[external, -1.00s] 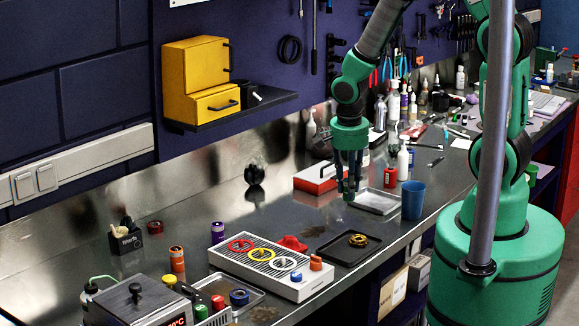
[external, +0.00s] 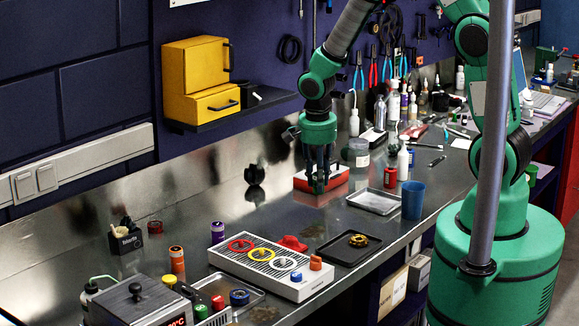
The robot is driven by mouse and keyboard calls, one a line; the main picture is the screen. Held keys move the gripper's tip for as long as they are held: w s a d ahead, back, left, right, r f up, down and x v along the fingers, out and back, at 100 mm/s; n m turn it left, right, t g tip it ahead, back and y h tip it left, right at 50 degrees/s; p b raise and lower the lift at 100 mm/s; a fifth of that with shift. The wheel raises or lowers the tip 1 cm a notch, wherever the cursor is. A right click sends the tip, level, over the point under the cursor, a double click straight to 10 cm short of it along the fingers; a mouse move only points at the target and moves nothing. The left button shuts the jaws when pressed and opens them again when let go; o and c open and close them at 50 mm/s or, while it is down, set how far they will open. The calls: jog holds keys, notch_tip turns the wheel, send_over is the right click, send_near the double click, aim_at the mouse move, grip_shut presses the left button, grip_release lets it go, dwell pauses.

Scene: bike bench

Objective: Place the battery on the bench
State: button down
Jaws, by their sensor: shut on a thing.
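My gripper (external: 318,182) points down with its fingers shut on a small greenish thing, which I take to be the battery (external: 318,189). Most of it is hidden between the dark fingers, so its shape is not clear. The gripper is in front of or above the red and white box (external: 303,180) in the middle of the metal bench (external: 275,205). I cannot tell whether the held thing touches the box or the bench.
A metal tray (external: 363,203), a blue cup (external: 413,201) and a red can (external: 390,177) stand to the right. A dark tray with a brass ring (external: 358,240) and a white panel with coloured rings (external: 225,259) are nearer. Bare bench lies left of the box.

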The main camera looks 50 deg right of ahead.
jog(key=w, duration=0.6)
jog(key=shift+f, duration=0.25)
jog(key=shift+s+f, duration=0.1)
jog(key=shift+f, duration=0.05)
jog(key=shift+f, duration=1.6)
jog(key=shift+f+b, duration=0.2)
jog(key=shift+b, duration=0.1)
jog(key=c, duration=1.4)
grip_release()
jog(key=shift+r, duration=0.25)
